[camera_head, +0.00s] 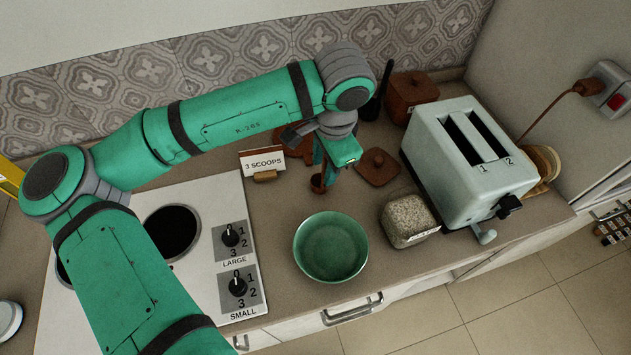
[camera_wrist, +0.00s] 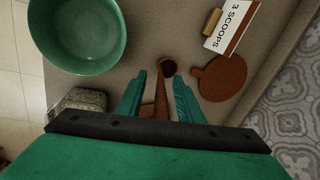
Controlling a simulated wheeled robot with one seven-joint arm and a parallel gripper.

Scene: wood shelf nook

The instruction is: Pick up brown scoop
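The brown scoop (camera_wrist: 161,95) lies with its small round cup away from my gripper and its handle between the fingers in the wrist view. Its cup also shows in the head view (camera_head: 318,184), just below my gripper; the arm hides most of the rest. My gripper (camera_head: 325,175) points down over the counter. In the wrist view its two green fingers (camera_wrist: 158,98) stand apart on either side of the handle, with gaps visible. Whether the scoop rests on the counter is hard to tell.
A green bowl (camera_head: 331,247) stands in front, with a speckled block (camera_head: 408,220) and toaster (camera_head: 470,155) to its right. A "3 SCOOPS" sign (camera_head: 262,162) stands left, by the stove (camera_head: 190,215). A brown lid (camera_head: 378,167) and brown canister (camera_head: 410,92) lie close behind.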

